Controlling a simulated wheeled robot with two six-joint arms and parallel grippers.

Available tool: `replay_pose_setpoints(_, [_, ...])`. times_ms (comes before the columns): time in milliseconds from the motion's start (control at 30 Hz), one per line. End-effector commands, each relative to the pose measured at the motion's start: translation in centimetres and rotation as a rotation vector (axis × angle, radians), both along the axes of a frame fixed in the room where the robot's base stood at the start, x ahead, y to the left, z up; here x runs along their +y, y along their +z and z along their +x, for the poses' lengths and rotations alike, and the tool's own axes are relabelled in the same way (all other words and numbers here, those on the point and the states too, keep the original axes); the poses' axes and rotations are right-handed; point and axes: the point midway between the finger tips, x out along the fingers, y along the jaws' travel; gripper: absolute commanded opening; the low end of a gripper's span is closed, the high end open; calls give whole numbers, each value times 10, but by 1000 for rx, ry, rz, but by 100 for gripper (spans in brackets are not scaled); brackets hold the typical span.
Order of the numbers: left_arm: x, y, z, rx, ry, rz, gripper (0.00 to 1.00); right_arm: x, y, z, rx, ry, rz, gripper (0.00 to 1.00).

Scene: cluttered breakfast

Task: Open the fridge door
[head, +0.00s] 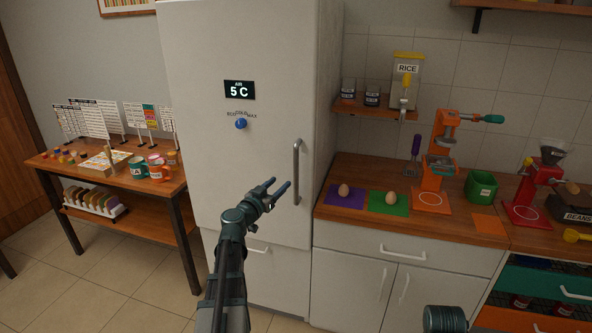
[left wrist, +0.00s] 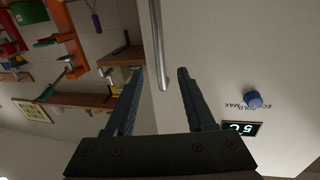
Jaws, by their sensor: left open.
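The fridge (head: 200,130) is tall and white, and its upper door looks shut. A vertical grey metal handle (head: 297,172) runs along the door's right side. My left gripper (head: 281,186) is open, with its fingertips at the lower part of the handle in the head view. In the left wrist view, the handle (left wrist: 158,45) appears between the lines of the two open fingers (left wrist: 158,75), its near end close to the tips. I cannot tell whether they touch. The door (left wrist: 240,50) fills the right of that view. My right gripper is not in view.
A counter (head: 340,228) with eggs, an orange press (head: 432,165) and a green bin (head: 481,186) stands right of the fridge. A wooden table (head: 150,200) with mugs and cards stands left. A lower fridge drawer (head: 270,275) has its own handle. The floor in front looks clear.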

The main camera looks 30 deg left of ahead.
Motion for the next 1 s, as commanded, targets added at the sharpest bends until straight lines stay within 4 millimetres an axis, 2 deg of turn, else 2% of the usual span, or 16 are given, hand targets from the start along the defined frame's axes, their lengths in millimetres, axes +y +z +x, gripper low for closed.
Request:
replay_pose_setpoints(33, [2, 0, 13, 0, -2, 0, 55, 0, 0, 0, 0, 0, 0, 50])
replay_pose_setpoints(200, [3, 0, 49, 1, -3, 0, 55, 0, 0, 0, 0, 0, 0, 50])
replay_pose_setpoints(500, [4, 0, 102, 1, -3, -1, 55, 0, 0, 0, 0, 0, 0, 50])
replay_pose_setpoints(700, [4, 0, 120, 1, -2, -1, 55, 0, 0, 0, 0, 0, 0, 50])
replay_pose_setpoints(1000, [4, 0, 124, 1, -2, -1, 55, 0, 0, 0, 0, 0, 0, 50])
